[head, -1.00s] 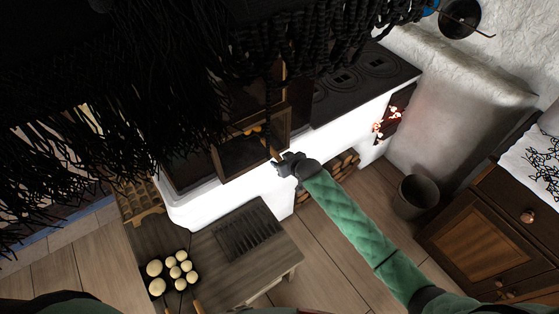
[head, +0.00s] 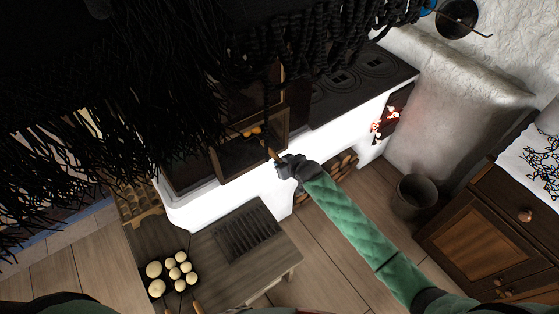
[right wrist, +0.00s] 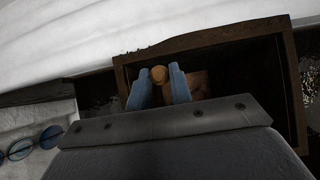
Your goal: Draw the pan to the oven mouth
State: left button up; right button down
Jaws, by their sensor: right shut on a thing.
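A light wooden handle (head: 271,151) comes out of the opening to my right gripper (head: 279,165), which stands just in front of the frame. In the right wrist view, the blue fingers of my right gripper (right wrist: 160,88) are shut on the round wooden handle (right wrist: 159,74), with the oven frame (right wrist: 205,43) around them. My left gripper is not in view.
A fire (head: 384,122) glows at right. Firewood (head: 340,167) and a bucket (head: 416,191) are lower right. Dark hanging strands hide the upper left.

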jog(key=s+d+p, duration=0.2)
jog(key=s+d, duration=0.4)
jog(key=s, duration=0.1)
jog(key=shift+s+p, duration=0.35)
dwell(1.1)
jog(key=c, duration=1.2)
grip_release()
jog(key=shift+o, duration=0.2)
jog(key=shift+f, duration=0.1)
jog(key=b+v, duration=0.3)
jog(key=v, duration=0.5)
jog(key=shift+b, duration=0.35)
